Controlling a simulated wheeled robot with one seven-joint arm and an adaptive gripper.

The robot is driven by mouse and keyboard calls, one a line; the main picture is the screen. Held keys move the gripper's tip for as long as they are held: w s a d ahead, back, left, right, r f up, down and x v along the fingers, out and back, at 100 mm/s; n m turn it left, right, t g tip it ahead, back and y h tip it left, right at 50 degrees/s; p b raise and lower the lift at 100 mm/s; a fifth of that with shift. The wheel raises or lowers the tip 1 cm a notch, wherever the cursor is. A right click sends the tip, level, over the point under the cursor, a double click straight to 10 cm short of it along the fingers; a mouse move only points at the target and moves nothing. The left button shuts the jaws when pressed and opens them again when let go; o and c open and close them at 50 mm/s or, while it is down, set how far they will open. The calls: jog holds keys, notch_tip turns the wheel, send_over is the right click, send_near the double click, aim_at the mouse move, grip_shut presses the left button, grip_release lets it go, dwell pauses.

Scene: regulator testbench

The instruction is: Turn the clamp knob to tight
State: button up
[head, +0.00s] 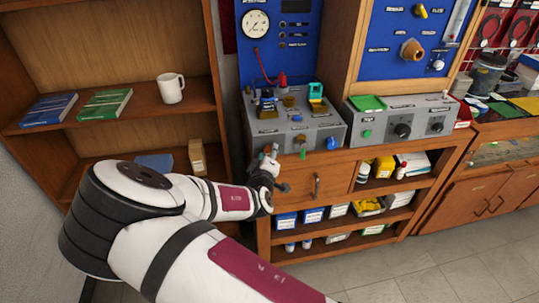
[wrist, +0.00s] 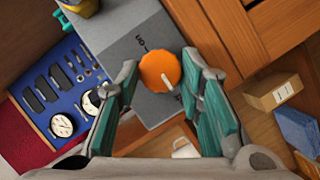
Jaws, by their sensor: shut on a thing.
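The orange round knob (wrist: 159,70) is on the front of the grey bench unit (wrist: 135,40) in the wrist view. A small white pointer on it points toward the lower right of that view. My gripper (wrist: 162,80) has its two teal fingers on either side of the knob, shut on it. In the head view my gripper (head: 269,158) is at the left front corner of the grey unit (head: 325,138). The knob is hidden there behind my gripper. The lettering beside the knob is too small to read.
A green knob (head: 302,154) and a blue knob (head: 332,143) are on the same front face, to the right of my gripper. A wooden drawer (head: 330,180) is just below. A shelf with a white mug (head: 170,88) and books stands at the left.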

jog(key=m+y+b, duration=0.3)
jog(key=m+y, duration=0.1)
jog(key=m, duration=0.5)
jog(key=d+m+y+b, duration=0.1)
jog(key=m+y+b, duration=0.2)
jog(key=m, duration=0.6)
jog(key=f+m+t+y+b, duration=0.1)
jog(key=m+y+b, duration=0.2)
jog(key=m, duration=0.6)
jog(key=shift+w+d+m+y+b, duration=0.1)
jog(key=shift+m+y+b, duration=0.1)
jog(key=shift+y, duration=0.5)
jog(key=shift+w+d+m+y+b, duration=0.1)
jog(key=shift+m+y+b, duration=0.1)
jog(key=shift+y, duration=0.5)
jog(key=shift+m, duration=0.4)
jog(key=o, duration=1.2)
jog(key=shift+c, duration=0.2)
